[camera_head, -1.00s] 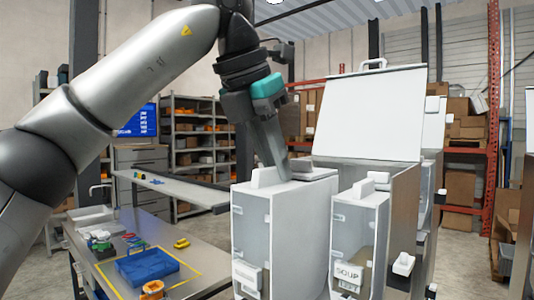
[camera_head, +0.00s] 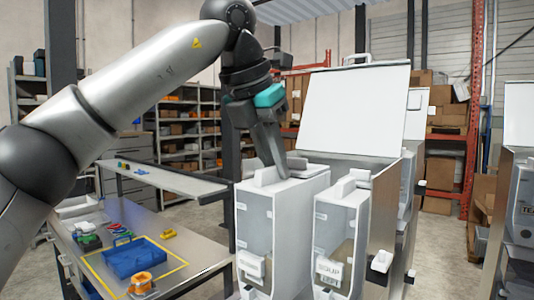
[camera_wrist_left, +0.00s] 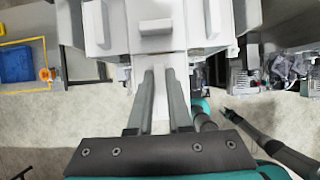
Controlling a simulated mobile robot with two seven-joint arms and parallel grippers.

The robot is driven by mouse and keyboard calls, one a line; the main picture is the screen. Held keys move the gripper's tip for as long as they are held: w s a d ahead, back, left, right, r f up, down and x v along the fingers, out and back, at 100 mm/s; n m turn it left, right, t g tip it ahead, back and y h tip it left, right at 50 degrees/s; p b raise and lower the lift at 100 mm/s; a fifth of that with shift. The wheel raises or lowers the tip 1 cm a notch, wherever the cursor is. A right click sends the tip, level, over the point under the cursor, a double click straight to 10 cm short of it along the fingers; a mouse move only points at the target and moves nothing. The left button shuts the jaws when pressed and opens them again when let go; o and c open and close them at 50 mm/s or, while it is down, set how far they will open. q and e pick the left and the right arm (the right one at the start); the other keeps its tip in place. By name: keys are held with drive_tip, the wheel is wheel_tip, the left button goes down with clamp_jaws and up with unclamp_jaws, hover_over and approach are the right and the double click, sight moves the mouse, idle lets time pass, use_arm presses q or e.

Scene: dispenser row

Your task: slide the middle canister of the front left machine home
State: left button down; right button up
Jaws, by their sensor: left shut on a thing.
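The front left machine (camera_head: 352,108) is white, with a raised lid and pale canisters with upright tabs on top. My left gripper (camera_head: 281,172) points down and to the right at the top of the machine's left part. In the left wrist view my left gripper (camera_wrist_left: 161,85) is shut on a white slab-like part, in line with the middle of three tabs. I take this as the middle canister (camera_wrist_left: 155,28); its lower body is hidden there. In the head view the fingertips and upper edges hide where the grip sits.
A window-fronted housing with a "SOUP" label (camera_head: 328,272) stands right of the left part, across a narrow gap. A table at left holds a blue bin (camera_head: 138,260) and an orange roll (camera_head: 141,284). Another machine (camera_head: 518,190) stands at the right edge. Bare floor shows below the machine.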

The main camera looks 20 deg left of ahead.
sight(295, 170)
use_arm(q)
drive_tip(key=shift+w+d+r+p, duration=0.1)
drive_tip(key=shift+w+d+p, duration=0.25)
drive_tip(key=shift+w+p, duration=0.4)
drive_tip(key=shift+w+d+p, duration=0.35)
drive_tip(key=shift+w+p, duration=0.3)
drive_tip(key=shift+w, duration=0.2)
drive_tip(key=shift+w+d+p, duration=0.15)
drive_tip(key=shift+w+p, duration=0.15)
drive_tip(key=shift+w, duration=0.15)
drive_tip(key=shift+f, duration=0.25)
drive_tip(key=shift+w+d+f, duration=0.25)
drive_tip(key=shift+w+f, duration=0.45)
